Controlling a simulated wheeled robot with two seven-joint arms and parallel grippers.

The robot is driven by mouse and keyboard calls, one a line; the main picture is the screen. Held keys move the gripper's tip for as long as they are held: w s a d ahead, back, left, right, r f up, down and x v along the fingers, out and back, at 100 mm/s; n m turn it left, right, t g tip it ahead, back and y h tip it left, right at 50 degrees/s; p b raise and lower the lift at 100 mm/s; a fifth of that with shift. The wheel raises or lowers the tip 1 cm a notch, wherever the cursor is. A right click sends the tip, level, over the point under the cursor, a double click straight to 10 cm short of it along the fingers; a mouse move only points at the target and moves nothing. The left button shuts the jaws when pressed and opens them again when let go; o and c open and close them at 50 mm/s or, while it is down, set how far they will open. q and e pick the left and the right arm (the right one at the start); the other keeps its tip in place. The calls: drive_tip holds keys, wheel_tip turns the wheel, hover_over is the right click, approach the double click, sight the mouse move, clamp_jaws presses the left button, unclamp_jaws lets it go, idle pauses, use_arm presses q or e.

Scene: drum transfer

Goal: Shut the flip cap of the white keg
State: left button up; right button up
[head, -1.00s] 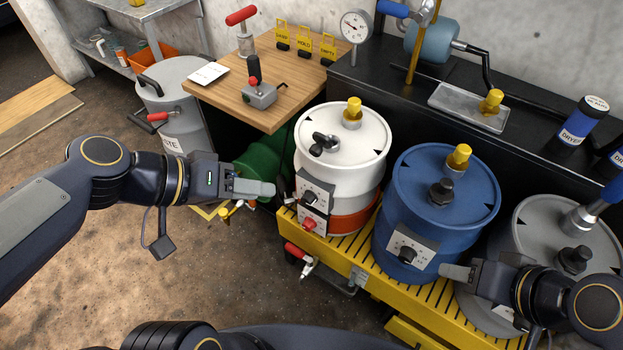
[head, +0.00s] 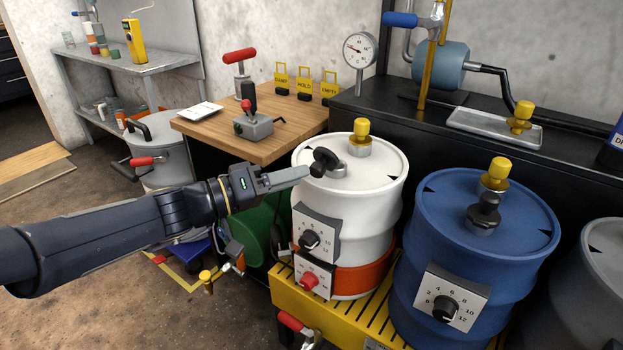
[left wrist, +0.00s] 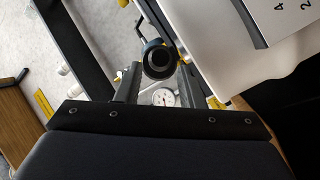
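The white keg (head: 345,215) stands on the yellow platform. Its black flip cap (head: 325,160) is open, tilted up to the left of the grey neck on the lid. My left gripper (head: 304,173) is at the lid's left edge, its tips close to the cap. In the left wrist view, the fingers (left wrist: 157,82) are apart, with the round dark cap (left wrist: 159,60) in line with the gap just beyond the tips. I cannot tell whether they touch it. My right gripper is out of view.
A yellow-topped fitting (head: 361,138) stands behind the cap on the same lid. The blue keg (head: 475,245) stands close on the right. A wooden bench (head: 262,148) with a red-handled clamp is behind left. An orange band (head: 362,276) and dial panels are on the white keg's front.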

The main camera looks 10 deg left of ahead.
sight(312, 172)
use_arm(q)
drive_tip(key=shift+x, duration=2.2)
